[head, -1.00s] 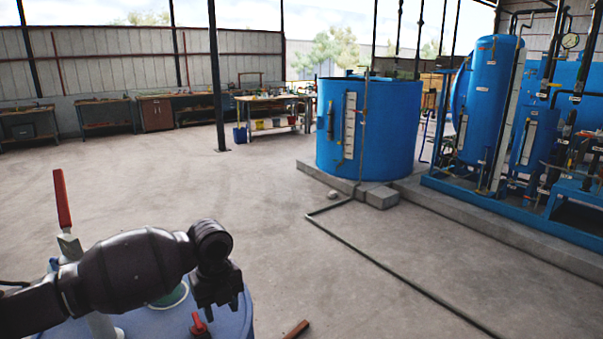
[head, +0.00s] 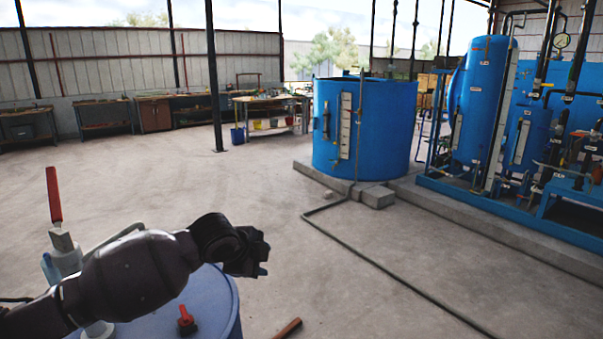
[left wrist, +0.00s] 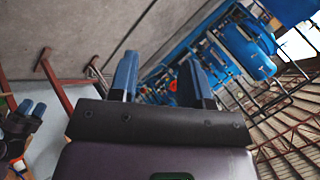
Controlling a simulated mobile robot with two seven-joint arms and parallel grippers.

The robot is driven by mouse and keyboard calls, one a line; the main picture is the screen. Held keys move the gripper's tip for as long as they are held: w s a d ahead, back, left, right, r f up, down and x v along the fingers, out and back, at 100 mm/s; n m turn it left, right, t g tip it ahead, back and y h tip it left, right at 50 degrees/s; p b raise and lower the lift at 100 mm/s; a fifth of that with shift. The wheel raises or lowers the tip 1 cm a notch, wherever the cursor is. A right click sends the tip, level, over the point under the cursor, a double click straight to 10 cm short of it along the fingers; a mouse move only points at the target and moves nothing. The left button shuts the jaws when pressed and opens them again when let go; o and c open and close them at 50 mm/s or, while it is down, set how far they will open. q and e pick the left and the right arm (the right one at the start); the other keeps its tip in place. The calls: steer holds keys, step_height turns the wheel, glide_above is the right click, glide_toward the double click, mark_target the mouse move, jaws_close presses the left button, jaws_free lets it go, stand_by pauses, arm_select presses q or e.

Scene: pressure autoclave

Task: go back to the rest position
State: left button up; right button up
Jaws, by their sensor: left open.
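My left gripper (head: 258,256) is in the lower left of the head view, at the end of my dark arm. It is above and beside the right edge of a blue round vessel. It points to the right, clear of the vessel. In the left wrist view its two fingers (left wrist: 161,80) stand apart with nothing between them, so it is open and empty. My right gripper does not show in the head view.
The blue vessel (head: 222,305) has a red-handled lever (head: 54,195) and a small red valve (head: 186,320). A blue tank (head: 390,125) and blue pressure equipment (head: 485,100) stand farther right. A pipe (head: 385,260) crosses the floor. The middle floor is open.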

arm_select(q)
steer(key=s+a+f+n+t+y, duration=0.1)
steer(key=s+a+f+n, duration=0.5)
steer(key=s+f, duration=0.3)
steer(key=s+a+f+n+t+y, duration=0.2)
steer(key=s+a+f+n, duration=0.4)
steer(key=s+f, duration=0.3)
steer(key=s+a+f+n+t+y, duration=0.1)
steer(key=s+a+f+n, duration=0.5)
steer(key=s, duration=0.9)
step_height(320, 180, down, 3)
steer(key=shift+s+a+f+n+y, duration=0.15)
steer(key=shift+s+a+n+y, duration=0.15)
steer(key=shift+n, duration=0.5)
